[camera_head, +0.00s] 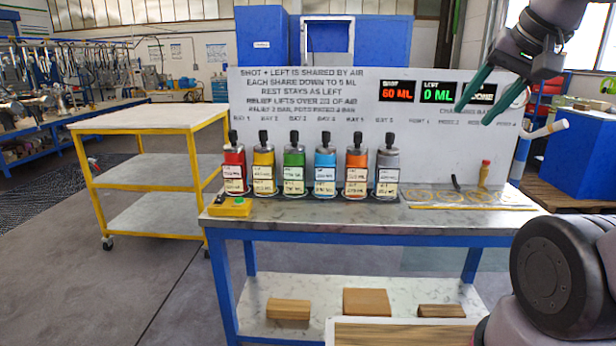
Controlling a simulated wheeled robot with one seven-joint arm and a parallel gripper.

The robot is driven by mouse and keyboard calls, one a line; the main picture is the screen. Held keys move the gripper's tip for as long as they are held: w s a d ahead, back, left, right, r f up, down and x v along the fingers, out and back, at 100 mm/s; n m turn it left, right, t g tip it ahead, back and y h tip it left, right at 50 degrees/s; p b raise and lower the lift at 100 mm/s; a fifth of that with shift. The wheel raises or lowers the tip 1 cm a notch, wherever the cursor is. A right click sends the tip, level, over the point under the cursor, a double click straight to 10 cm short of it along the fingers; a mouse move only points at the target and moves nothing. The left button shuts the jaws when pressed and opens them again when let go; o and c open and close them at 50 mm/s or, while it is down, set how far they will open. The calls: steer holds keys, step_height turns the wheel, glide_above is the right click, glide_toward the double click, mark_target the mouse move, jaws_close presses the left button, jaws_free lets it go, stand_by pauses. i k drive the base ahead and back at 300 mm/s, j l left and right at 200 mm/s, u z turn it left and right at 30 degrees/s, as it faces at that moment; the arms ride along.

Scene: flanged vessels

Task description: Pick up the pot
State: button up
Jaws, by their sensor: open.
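Several pots stand upright in a row on the metal bench top (330,222): red (233,160), yellow (263,158), green (294,158), light blue (325,158), orange (357,160) and grey (387,160). Each has a black top with a knob and pale labels on its front, too small to read surely. I cannot tell which one the task means. My gripper (472,118) is at the upper right, with two green fingers spread apart and nothing between them. It is above and to the right of the grey pot, apart from all the pots, in front of the white board.
The white board (310,105) stands behind the pots; displays read 60 ML and 0 ML, a third is partly covered. A yellow box (230,207) lies at the bench's left front. A yellow-marked pad (470,198) with small upright items is at right. Wooden blocks (366,302) lie below.

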mark_target(234, 172)
steer(key=i+j, duration=0.8)
steer(key=j, duration=0.2)
steer(key=i+j+z, duration=0.1)
steer(key=i+j, duration=0.3)
steer(key=j, duration=0.05)
